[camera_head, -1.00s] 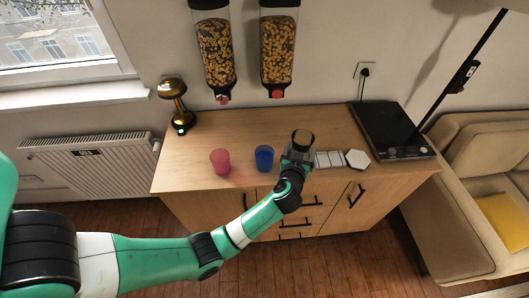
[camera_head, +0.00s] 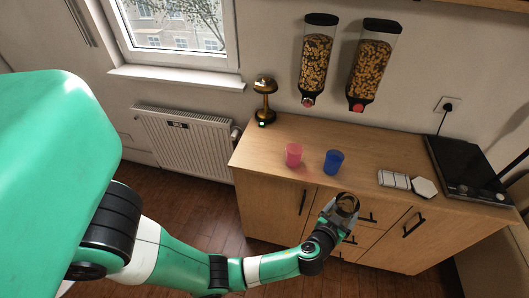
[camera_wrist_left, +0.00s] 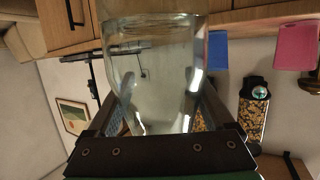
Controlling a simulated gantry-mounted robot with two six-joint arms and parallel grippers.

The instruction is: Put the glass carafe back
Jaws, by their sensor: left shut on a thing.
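The glass carafe (camera_head: 347,202) shows from above as a brownish round mouth. It is held in front of the counter's front edge in the head view. My left gripper (camera_head: 338,213) is shut on it. In the left wrist view the clear glass body of the carafe (camera_wrist_left: 150,80) fills the space between the two dark fingers. It looks empty there. My right gripper is not in view.
Two cereal dispensers (camera_head: 316,62) hang above. The counter's middle behind the cups is clear.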

